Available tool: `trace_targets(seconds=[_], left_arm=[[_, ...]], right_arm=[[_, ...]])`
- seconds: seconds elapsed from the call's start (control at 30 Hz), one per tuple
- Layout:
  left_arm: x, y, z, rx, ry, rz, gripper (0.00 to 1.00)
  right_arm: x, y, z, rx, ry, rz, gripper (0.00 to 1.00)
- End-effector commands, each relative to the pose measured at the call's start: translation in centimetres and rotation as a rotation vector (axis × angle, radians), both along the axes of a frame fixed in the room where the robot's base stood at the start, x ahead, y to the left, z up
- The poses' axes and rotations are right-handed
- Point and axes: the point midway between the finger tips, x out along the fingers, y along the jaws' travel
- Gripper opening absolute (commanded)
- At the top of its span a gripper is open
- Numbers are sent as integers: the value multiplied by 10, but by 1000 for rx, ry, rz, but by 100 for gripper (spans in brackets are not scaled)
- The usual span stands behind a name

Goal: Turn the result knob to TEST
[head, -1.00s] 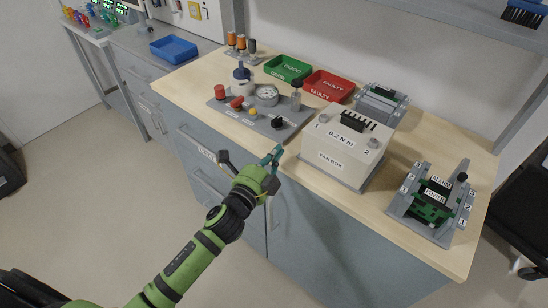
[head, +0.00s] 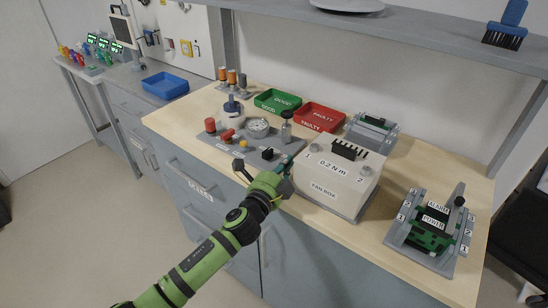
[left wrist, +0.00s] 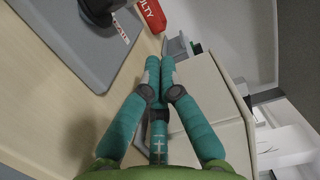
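The result knob appears to be the black knob (head: 267,154) on the front right of the grey test panel (head: 210,137). Its setting is too small to read in the head view. In the left wrist view a black round part (left wrist: 100,10), probably this knob, is cut off at the top edge, with a white label beside it. My left gripper (head: 292,158) is at the panel's right front corner, right of the knob and apart from it. Its teal fingers (left wrist: 160,68) converge with their tips nearly together and nothing visible between them. My right gripper is not in view.
A plunger-like post (head: 286,128), a gauge (head: 258,127) and red parts crowd the panel. Green (head: 278,101) and red (head: 319,117) trays lie behind. The slotted grey fixture (head: 432,232) is at far right.

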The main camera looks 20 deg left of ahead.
Motion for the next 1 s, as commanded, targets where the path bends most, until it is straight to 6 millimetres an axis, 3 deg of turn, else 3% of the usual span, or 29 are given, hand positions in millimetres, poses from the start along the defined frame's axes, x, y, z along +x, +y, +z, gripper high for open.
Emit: trace_targets(seconds=[0.1,0.3,1.0], left_arm=[[7,21,0,6,2,3,0],[14,35,0,2,1,2,0],[20,41,-1,2,1,1,0]], right_arm=[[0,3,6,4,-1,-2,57],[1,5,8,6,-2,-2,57],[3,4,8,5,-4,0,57]])
